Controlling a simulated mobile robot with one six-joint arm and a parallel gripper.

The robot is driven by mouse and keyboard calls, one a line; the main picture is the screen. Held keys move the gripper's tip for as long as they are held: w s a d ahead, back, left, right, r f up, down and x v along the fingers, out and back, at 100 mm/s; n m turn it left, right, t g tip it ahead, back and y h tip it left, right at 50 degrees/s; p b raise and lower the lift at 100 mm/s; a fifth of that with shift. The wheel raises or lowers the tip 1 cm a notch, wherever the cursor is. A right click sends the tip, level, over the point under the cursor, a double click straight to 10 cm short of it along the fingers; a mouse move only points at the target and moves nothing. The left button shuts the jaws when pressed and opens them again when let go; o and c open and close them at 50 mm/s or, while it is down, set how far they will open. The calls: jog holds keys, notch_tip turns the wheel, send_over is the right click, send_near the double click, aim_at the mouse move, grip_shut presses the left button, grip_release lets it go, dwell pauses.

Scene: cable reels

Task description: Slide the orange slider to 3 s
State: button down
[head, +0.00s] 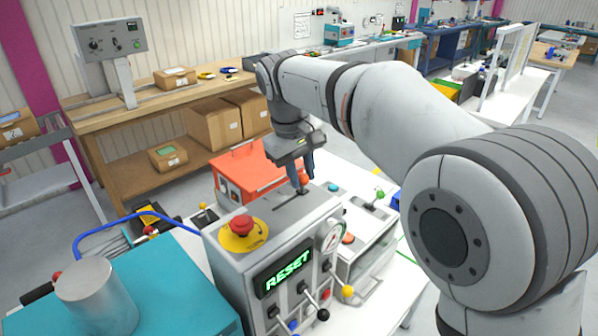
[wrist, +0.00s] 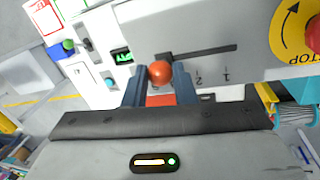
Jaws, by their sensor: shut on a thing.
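The orange slider knob (head: 304,179) is a round ball on the sloped top of the grey control box (head: 262,217). In the wrist view the knob (wrist: 159,72) sits between my two fingers, and my gripper (wrist: 160,88) is shut on it. My gripper (head: 302,186) reaches down onto it from above in the head view. The dark slot (wrist: 208,51) runs right from the knob, which is at its left part. Marks 2 (wrist: 199,82) and 1 (wrist: 226,74) show right of the knob; any mark 3 is hidden or out of sight.
A red stop button (head: 241,224) on a yellow disc is on the same box, left of the slot. An orange box (head: 247,168) stands behind, and another grey panel (head: 368,232) stands right.

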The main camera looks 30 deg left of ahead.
jog(key=shift+w+d+r, duration=0.1)
jog(key=shift+w+r, duration=0.05)
jog(key=c, duration=1.6)
grip_release()
jog(key=o, duration=0.3)
jog(key=shift+w, duration=0.1)
jog(key=shift+o, duration=0.6)
notch_tip(320, 180, up, 8)
jog(key=s, duration=0.1)
jog(key=shift+s+a+f, duration=0.25)
jog(key=shift+s+a, duration=0.1)
jog(key=shift+a, duration=0.1)
